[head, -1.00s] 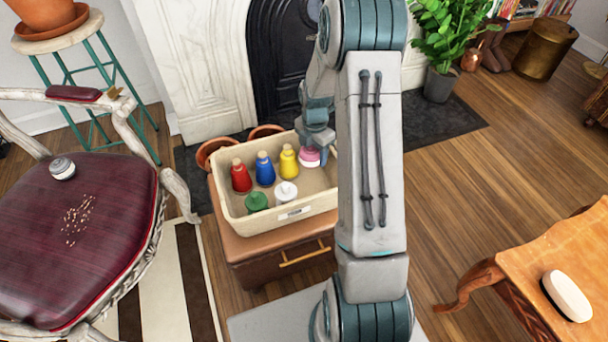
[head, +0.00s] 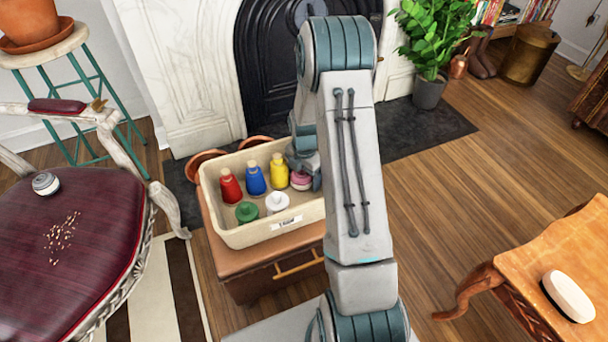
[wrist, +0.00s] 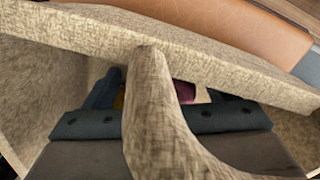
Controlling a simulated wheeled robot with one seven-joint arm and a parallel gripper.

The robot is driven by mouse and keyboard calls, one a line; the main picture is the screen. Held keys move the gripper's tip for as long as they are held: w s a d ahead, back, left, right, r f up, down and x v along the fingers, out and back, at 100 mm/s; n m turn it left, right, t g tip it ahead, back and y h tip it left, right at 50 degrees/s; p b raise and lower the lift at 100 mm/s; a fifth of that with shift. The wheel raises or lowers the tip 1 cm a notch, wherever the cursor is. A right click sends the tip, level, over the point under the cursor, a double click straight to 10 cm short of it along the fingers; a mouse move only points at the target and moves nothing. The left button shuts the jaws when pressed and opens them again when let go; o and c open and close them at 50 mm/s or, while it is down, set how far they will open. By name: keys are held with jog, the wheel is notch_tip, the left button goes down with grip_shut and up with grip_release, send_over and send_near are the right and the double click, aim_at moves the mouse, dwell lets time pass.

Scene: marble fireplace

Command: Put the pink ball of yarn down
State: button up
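The pink ball of yarn (head: 301,180) is in the right part of a cream bin (head: 234,238), beside a yellow bottle (head: 279,174). My gripper (head: 304,168) reaches down into the bin with its fingers around the ball, and looks shut on it. My arm hides part of the bin's right side. In the wrist view a sliver of dark pink (wrist: 185,92) shows between dark gripper parts. A woven tan strip crosses the middle and hides most of the fingers. I cannot tell whether the ball touches the bin floor.
The bin also holds red (head: 230,187), blue (head: 255,180), green (head: 246,212) and white (head: 277,203) items. It stands on a brown cabinet (head: 262,270). A red chair (head: 85,235) is at left, an orange-wood table (head: 550,262) at right, and a fireplace behind.

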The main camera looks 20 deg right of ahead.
notch_tip(320, 180, up, 12)
jog(key=p, duration=0.4)
jog(key=shift+r, duration=0.1)
jog(key=s+a+r+m, duration=0.7)
jog(key=s+r+m, duration=0.4)
jog(key=r, duration=0.1)
jog(key=s+a+r+m, duration=0.2)
jog(key=s+m, duration=0.3)
jog(key=s, duration=0.1)
jog(key=s+a+r+m+t, duration=0.1)
jog(key=s+a+m, duration=0.1)
jog(key=s+m, duration=0.4)
jog(key=shift+s+a+r, duration=0.3)
jog(key=shift+a+r, duration=0.05)
jog(key=shift+a, duration=0.05)
